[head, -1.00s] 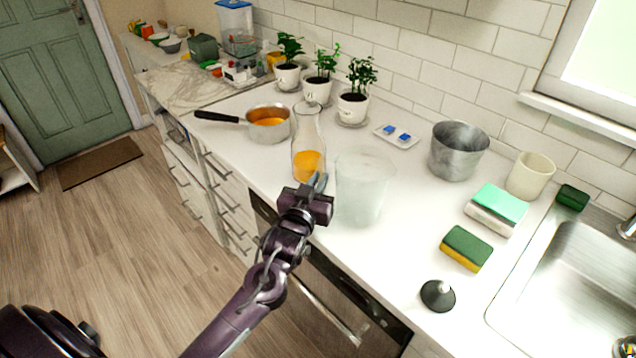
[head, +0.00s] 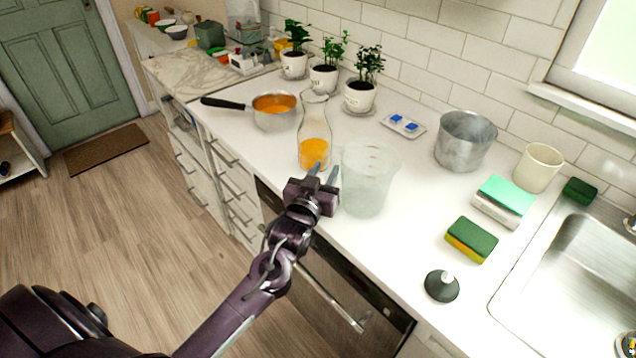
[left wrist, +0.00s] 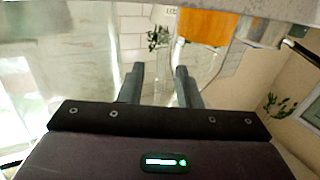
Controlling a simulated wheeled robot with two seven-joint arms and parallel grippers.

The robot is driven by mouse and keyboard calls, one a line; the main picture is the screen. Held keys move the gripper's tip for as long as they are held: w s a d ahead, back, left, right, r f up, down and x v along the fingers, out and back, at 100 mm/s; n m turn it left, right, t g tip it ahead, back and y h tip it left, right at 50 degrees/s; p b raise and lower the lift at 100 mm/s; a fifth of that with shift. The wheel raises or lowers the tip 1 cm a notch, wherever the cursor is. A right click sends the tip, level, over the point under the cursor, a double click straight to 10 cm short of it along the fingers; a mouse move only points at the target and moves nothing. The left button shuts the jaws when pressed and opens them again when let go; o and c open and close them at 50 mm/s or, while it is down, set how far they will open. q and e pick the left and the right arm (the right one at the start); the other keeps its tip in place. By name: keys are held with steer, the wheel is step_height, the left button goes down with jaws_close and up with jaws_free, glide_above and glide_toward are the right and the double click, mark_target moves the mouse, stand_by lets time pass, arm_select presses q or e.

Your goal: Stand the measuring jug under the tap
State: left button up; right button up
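The measuring jug (head: 366,185) is a clear, frosted-looking vessel standing upright on the white counter. In the left wrist view the see-through jug (left wrist: 65,65) appears to fill the left side. My left gripper (head: 324,172) is just left of the jug in the head view, near the counter's front edge. Its two fingers are apart with nothing visible between them, as the left wrist view (left wrist: 160,75) also shows. I cannot tell whether a finger touches the jug. The tap (head: 630,224) shows only partly at the right edge, by the sink (head: 560,285). My right gripper is out of view.
A glass carafe (head: 314,125) of orange liquid stands close behind the left gripper. A saucepan (head: 273,122), potted plants (head: 360,97), metal pot (head: 464,142), cream cup (head: 538,168), sponges (head: 471,240) and black lid (head: 441,286) surround the jug. Counter between jug and sponge is clear.

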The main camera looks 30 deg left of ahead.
arm_select(q)
steer(key=s+d+b, duration=0.1)
steer(key=s+b, duration=0.1)
steer(key=s, duration=0.8)
steer(key=shift+s, duration=0.25)
steer(key=shift+o, duration=0.5)
steer(key=shift+s+d, duration=0.1)
steer(key=shift+s, duration=0.5)
steer(key=w+b, duration=0.3)
steer(key=w, duration=0.1)
steer(key=shift+f, duration=0.35)
steer(key=shift+w+r, duration=0.15)
steer(key=shift+w, duration=0.4)
steer(key=w, duration=0.2)
steer(key=w+p, duration=0.1)
steer(key=w, duration=0.1)
steer(key=w+a+p, duration=0.1)
steer(key=w, duration=0.1)
steer(key=shift+r, duration=0.15)
steer(key=shift+w+a, duration=0.1)
steer(key=shift+w, duration=0.35)
